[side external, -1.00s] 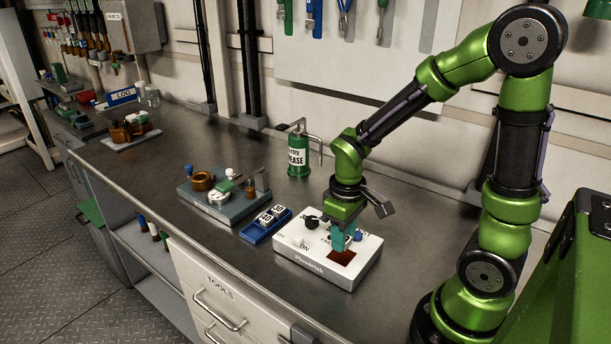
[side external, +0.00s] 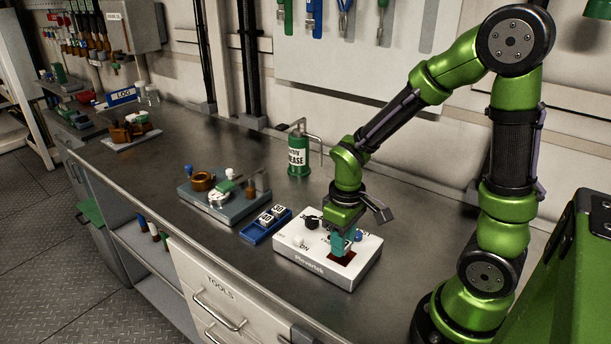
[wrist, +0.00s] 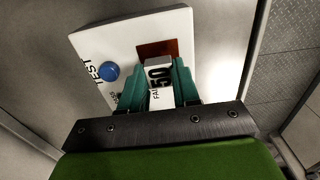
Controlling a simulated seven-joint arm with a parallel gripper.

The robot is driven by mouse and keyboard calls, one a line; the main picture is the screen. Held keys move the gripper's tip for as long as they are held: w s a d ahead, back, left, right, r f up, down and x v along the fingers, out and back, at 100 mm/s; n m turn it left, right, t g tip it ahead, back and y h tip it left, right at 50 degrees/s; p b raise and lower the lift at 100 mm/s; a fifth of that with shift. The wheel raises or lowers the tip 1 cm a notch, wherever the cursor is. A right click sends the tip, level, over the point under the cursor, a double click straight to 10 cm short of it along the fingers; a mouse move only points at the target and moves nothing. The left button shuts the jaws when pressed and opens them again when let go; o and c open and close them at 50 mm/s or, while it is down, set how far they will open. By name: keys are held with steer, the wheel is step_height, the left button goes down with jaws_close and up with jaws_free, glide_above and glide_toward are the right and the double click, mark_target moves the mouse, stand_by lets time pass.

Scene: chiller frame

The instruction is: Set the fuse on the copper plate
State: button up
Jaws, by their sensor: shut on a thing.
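My gripper (side external: 342,242) is low over the white tester box (side external: 304,257), its teal fingers close to the copper plate (side external: 346,258). In the wrist view the fingers (wrist: 160,82) are shut on a white fuse (wrist: 157,73) with dark "50" lettering. The copper plate (wrist: 172,48) shows as a brown-red patch just beyond the fuse. The fuse is hidden by the fingers in the side view. I cannot tell whether its lower end touches the plate.
A blue knob (wrist: 108,71) stands on the tester beside my fingers. A blue tray (side external: 265,226) with white blocks, a grey fixture (side external: 228,209) and a green grease can (side external: 299,154) stand to the left and behind.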

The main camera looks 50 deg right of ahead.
steer(key=shift+f, duration=0.55)
steer(key=o, duration=1)
steer(key=shift+f, duration=0.15)
steer(key=shift+o, duration=0.2)
steer(key=s+a+r+m+t+y, duration=0.1)
steer(key=a+r+m+t, duration=0.1)
steer(key=r, duration=0.7)
steer(key=s+a+r+m+t+y, duration=0.1)
steer(key=r+t, duration=0.4)
steer(key=r, duration=0.5)
steer(key=s+a+m, duration=0.1)
steer(key=a, duration=0.1)
steer(key=shift+s+a+r, duration=0.2)
steer(key=shift+a+r, duration=0.05)
steer(key=shift+a, duration=0.15)
